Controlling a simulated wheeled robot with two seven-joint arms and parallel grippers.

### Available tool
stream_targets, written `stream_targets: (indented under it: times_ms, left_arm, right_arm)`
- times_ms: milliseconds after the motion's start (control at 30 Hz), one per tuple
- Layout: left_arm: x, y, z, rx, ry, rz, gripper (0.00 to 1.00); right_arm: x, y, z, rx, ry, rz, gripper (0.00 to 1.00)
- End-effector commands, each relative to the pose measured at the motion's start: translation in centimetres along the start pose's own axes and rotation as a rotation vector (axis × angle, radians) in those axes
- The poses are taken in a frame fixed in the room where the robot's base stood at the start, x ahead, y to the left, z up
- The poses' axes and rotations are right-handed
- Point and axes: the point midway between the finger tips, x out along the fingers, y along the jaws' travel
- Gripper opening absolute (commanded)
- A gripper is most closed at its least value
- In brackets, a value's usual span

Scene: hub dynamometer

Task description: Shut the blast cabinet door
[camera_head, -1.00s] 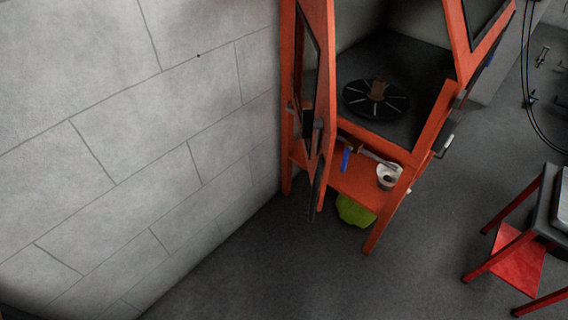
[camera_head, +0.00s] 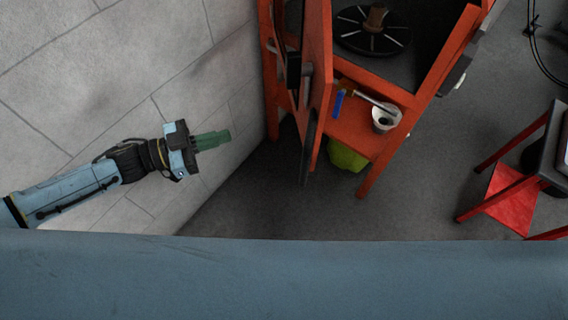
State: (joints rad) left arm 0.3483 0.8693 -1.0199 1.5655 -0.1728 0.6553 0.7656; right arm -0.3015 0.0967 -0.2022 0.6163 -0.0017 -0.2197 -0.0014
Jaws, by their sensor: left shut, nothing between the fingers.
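The orange blast cabinet (camera_head: 432,75) stands at the top middle, its front open. Its orange door (camera_head: 318,60) hangs on the left side, swung outward and seen nearly edge-on, with a dark handle on it. Inside the cabinet is a dark round turntable (camera_head: 372,30) with a brown block on it. My left gripper (camera_head: 228,137) has green fingers, is shut and empty, and is in front of the wall, left of the door and apart from it. My right gripper is not in view.
A shelf under the cabinet holds a white cup (camera_head: 386,117) and a blue-handled tool (camera_head: 339,103). A yellow-green object (camera_head: 346,156) lies below. A grey block wall (camera_head: 60,60) runs along the left. A red-legged table (camera_head: 510,200) stands right. Grey floor lies between.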

Motion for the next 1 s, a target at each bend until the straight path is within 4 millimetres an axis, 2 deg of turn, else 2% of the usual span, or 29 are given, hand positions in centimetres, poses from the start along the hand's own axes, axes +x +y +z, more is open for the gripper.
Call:
stream_targets:
  times_ms: [33, 100, 200, 367, 467, 800, 1000]
  left_arm:
    - [-0.6, 1.8, -1.6, -0.006, 0.023, 0.102, 0.0]
    - [-1.4, 4.1, -3.4, -0.034, 0.047, 0.212, 0.0]
    - [-2.4, 6.4, -5.0, -0.069, 0.064, 0.313, 0.0]
    - [-2.3, 7.8, -5.9, -0.091, 0.072, 0.367, 0.0]
    - [-1.1, 8.2, -6.1, -0.091, 0.075, 0.368, 0.0]
    - [5.6, 10.7, -6.7, -0.09, 0.075, 0.365, 0.0]
    - [8.7, 11.8, -6.9, -0.09, 0.073, 0.363, 0.0]
  right_arm:
    - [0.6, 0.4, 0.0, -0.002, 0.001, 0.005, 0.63]
    - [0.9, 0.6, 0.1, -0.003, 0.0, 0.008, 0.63]
    - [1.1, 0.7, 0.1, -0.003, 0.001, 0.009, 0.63]
    - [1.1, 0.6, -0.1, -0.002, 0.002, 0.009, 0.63]
    - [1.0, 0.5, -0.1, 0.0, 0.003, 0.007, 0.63]
    - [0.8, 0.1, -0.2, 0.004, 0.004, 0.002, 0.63]
    - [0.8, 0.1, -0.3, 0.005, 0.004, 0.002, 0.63]
